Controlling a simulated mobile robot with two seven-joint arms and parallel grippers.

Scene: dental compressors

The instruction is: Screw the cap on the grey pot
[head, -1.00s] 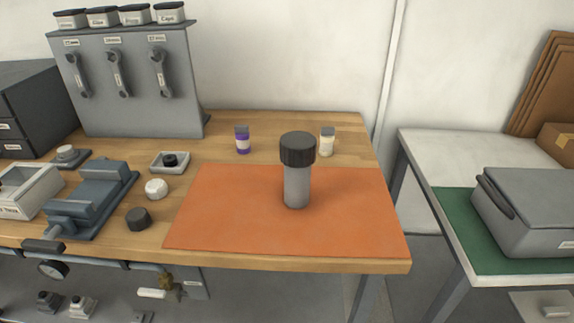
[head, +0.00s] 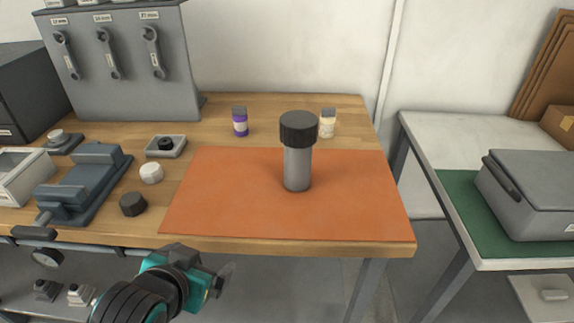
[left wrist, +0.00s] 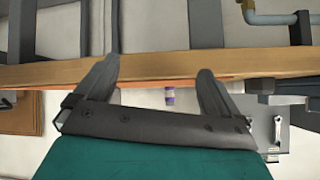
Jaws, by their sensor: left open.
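The grey pot (head: 297,170) stands upright on the orange mat (head: 220,205) in the head view. A wide black ribbed cap (head: 298,130) sits on top of the pot; I cannot tell how tightly it is on. My left gripper (head: 224,279) is in front of the table's front edge, left of and nearer than the pot, touching nothing. In the left wrist view the left gripper (left wrist: 155,95) is open and empty, facing the table edge. My right gripper is not in view.
On the table at left are a dark cap (head: 133,204), a white cap (head: 151,173), a small tray (head: 167,147) and a blue-grey vise (head: 85,185). A purple-labelled bottle (head: 240,122) and a cream-labelled bottle (head: 327,124) stand behind the mat. The mat around the pot is clear.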

